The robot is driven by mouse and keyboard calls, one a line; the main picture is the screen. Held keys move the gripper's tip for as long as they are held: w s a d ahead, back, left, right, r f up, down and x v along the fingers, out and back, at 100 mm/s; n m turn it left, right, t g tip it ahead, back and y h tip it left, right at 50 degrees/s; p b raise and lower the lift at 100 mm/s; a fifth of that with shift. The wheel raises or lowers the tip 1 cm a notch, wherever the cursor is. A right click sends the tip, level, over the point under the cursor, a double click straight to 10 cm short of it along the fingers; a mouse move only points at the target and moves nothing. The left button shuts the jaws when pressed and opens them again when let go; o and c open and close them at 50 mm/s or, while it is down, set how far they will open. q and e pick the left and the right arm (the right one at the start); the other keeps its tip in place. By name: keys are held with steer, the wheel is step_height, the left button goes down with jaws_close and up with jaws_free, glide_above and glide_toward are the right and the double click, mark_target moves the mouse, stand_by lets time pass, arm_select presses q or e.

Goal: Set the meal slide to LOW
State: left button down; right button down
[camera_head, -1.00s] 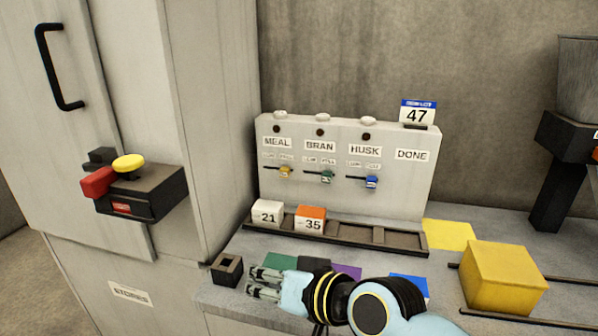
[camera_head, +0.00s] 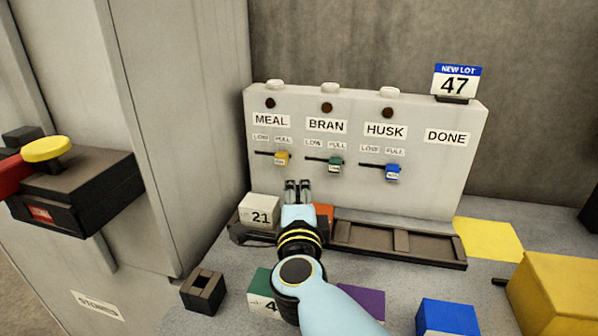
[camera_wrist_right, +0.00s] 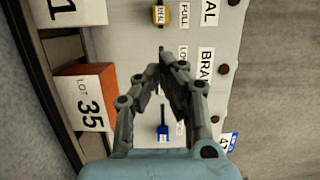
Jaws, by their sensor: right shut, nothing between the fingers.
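The yellow meal slide knob (camera_head: 282,157) sits on its slot under the MEAL label, at the right end, on the FULL side. It also shows in the right wrist view (camera_wrist_right: 159,14). My right gripper (camera_head: 298,183) is shut and empty in front of the white panel (camera_head: 430,180), below and a little right of the yellow knob and apart from it. In the wrist view its fingertips (camera_wrist_right: 163,60) cover the green bran knob (camera_head: 335,164), which shows in the head view. The blue husk knob (camera_head: 392,171) is farther right. My left gripper is not in view.
A white block marked 21 (camera_head: 260,208) and an orange-topped block marked 35 (camera_wrist_right: 88,100) stand in the dark tray (camera_head: 400,257) below the panel. A yellow block (camera_head: 565,290) is at right.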

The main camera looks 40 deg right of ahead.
mark_target(299, 160)
steer(key=shift+w+d+f, duration=0.15)
steer(key=shift+w+d, duration=0.1)
steer(key=shift+d, duration=0.05)
steer(key=x, duration=0.8)
steer(key=shift+s+d, duration=0.1)
steer(key=shift+d, duration=0.05)
steer(key=shift+w+d+f, duration=0.1)
steer(key=shift+w+d, duration=0.25)
steer(key=shift+w, duration=0.1)
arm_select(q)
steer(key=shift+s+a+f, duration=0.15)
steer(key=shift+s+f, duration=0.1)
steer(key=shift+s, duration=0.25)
arm_select(e)
steer(key=shift+m, duration=0.3)
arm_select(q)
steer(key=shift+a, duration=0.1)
